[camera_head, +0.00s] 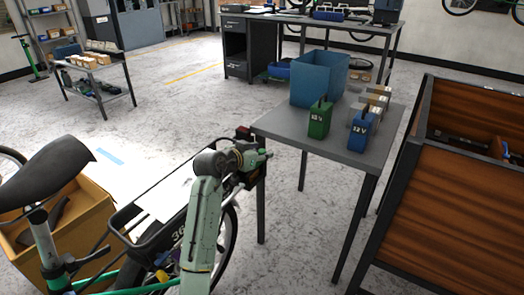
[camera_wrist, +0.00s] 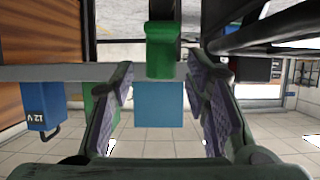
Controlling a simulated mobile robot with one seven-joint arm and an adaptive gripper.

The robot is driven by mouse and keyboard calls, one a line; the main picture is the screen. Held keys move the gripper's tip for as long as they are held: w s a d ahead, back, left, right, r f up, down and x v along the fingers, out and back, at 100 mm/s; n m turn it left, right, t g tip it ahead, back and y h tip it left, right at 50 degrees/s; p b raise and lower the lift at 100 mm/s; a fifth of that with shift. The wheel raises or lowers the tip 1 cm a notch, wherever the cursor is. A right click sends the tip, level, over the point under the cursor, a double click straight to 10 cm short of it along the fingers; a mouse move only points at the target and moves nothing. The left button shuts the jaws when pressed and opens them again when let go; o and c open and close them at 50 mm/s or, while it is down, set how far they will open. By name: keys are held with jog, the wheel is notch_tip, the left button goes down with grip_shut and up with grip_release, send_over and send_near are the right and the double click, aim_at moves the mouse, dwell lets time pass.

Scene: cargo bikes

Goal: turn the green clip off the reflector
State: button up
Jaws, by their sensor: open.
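My gripper (camera_head: 257,158) is at the rear end of the bike's rack in the head view. In the wrist view, its two purple-padded fingers (camera_wrist: 160,80) are open, one on each side of a green block that looks like the clip (camera_wrist: 160,48). Gaps show between the clip and both pads. The clip hangs in the picture from a dark part at the top edge. A small red piece, perhaps the reflector (camera_head: 243,131), shows just beyond my gripper in the head view. I cannot make out the clip there.
A grey table (camera_head: 283,129) close behind holds a blue bin (camera_head: 319,80), a green battery (camera_head: 320,120), a blue battery (camera_head: 360,130) and pale boxes. A wooden cargo box (camera_head: 450,205) stands at right. The bike saddle (camera_head: 45,172) is at left.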

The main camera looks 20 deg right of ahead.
jog(key=shift+x, duration=0.9)
jog(key=shift+c, duration=0.3)
grip_shut()
